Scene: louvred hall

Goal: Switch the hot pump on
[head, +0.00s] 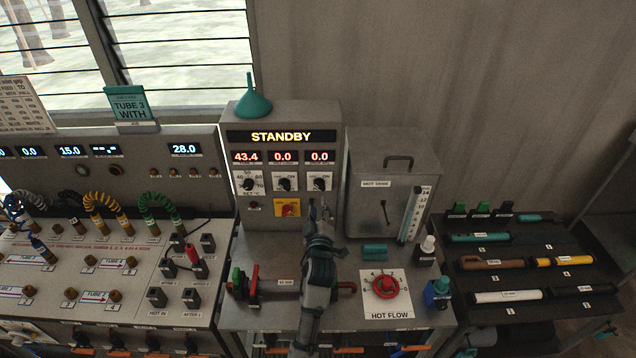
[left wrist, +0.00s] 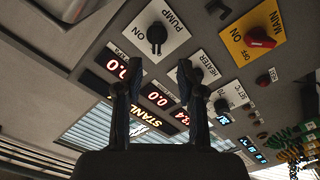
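The grey control panel (head: 330,120) reads STANDBY, with 43.4, 0.0 and 0.0 below. The black pump knob (head: 319,184) is the right one in its row of knobs, on a white plate. In the left wrist view the pump knob (left wrist: 157,37) stands beyond the fingertips, with PUMP and ON lettered beside it. My left gripper (head: 321,210) is just below the pump knob in the head view. In the left wrist view my left gripper (left wrist: 158,70) is open and empty, its two fingers apart, not touching the knob. My right gripper is in neither view.
The heater knob (head: 284,184) is left of the pump knob. The red main switch (head: 288,209) on its yellow plate is close, left of my gripper. A grey hot tank (head: 368,200) stands to the right. A red hot-flow dial (head: 385,286) lies on the bench.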

